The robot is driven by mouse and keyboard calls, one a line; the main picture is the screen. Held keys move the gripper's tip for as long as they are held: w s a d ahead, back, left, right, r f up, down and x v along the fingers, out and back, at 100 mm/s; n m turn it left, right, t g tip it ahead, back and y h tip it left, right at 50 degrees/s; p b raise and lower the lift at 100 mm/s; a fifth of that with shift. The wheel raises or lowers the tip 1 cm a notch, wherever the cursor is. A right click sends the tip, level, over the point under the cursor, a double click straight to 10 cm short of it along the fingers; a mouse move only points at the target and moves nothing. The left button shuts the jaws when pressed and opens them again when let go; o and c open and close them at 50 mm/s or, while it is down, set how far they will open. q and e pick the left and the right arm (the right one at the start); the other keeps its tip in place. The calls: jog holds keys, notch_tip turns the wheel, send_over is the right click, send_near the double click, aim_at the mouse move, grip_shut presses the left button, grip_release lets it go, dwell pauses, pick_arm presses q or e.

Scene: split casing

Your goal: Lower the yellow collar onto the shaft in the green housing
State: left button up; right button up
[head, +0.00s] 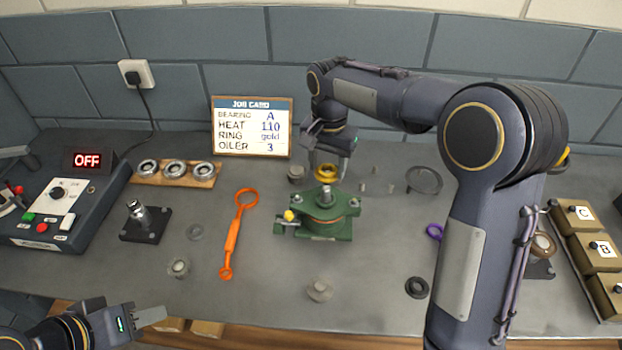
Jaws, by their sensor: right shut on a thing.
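The yellow collar (326,173) is held in my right gripper (328,162), which reaches down from the back and is shut on it. The collar is just above the grey shaft (325,192) that stands upright in the middle of the green housing (340,229). From this view I cannot tell whether the collar's lower edge touches the shaft top. The gripper fingers hide part of the collar. My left gripper (148,316) is low at the front left, far from the housing; its finger gap is not clear.
An orange wrench-like tool (234,235) lies left of the housing. A job card (251,127) stands behind. A wooden strip with several rings (175,181) and a control box (60,210) are at left. Lettered boxes (590,250) stand at right. My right arm covers much of the right side.

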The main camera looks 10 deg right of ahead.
aim_at(326, 187)
jog(key=shift+f+b, duration=1.9)
jog(key=shift+f, duration=0.15)
jog(key=shift+r+p, duration=0.3)
jog(key=shift+r, duration=0.05)
jog(key=shift+f, duration=0.2)
jog(key=shift+f+b, duration=0.85)
jog(key=shift+f, duration=0.55)
jog(key=shift+f, duration=0.3)
jog(key=o, duration=1)
jog(key=shift+o, duration=0.2)
